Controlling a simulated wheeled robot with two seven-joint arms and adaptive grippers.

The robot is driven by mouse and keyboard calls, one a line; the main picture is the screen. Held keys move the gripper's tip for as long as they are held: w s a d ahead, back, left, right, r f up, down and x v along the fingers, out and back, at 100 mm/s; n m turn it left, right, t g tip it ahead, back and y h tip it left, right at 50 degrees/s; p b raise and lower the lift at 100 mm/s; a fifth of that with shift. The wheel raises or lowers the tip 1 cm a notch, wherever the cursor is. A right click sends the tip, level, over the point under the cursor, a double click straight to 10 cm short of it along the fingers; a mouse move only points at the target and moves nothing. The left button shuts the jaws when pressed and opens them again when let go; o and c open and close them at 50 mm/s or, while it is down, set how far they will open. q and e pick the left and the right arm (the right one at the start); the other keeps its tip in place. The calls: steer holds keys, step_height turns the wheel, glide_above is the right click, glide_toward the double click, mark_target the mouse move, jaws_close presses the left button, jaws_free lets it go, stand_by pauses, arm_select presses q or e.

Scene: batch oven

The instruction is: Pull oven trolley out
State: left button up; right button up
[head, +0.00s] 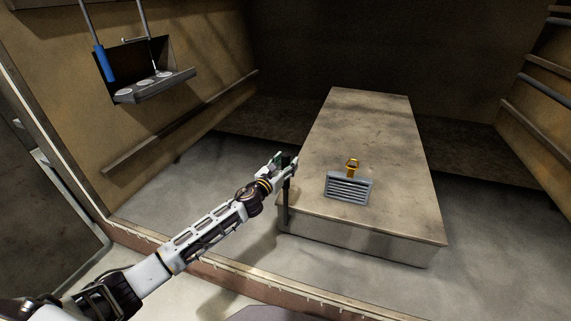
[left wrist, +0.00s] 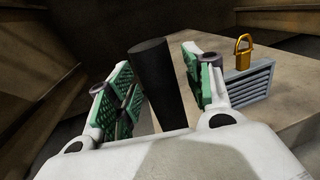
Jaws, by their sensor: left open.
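The oven trolley (head: 375,125) is a long, low, tan block on the chamber floor. A dark upright handle post (head: 286,200) rises at its front left corner. My left gripper (head: 284,161) is at the top of this post. In the left wrist view the black handle (left wrist: 157,85) stands between the green-padded fingers of my open left gripper (left wrist: 155,90), with gaps visible on both sides. The post's lower end is hidden by the gripper body in that view. My right gripper is in neither view.
A grey vented box (head: 348,187) and a yellow padlock-shaped piece (head: 352,166) sit on the trolley's top. A shelf with round cups (head: 155,86) hangs on the left wall. Rails (head: 540,105) line the right wall. Grey floor (head: 185,185) is clear left of the trolley.

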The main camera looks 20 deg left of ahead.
arm_select(q)
steer(key=shift+c, duration=0.4)
jaws_close()
steer(key=shift+s+f, duration=0.1)
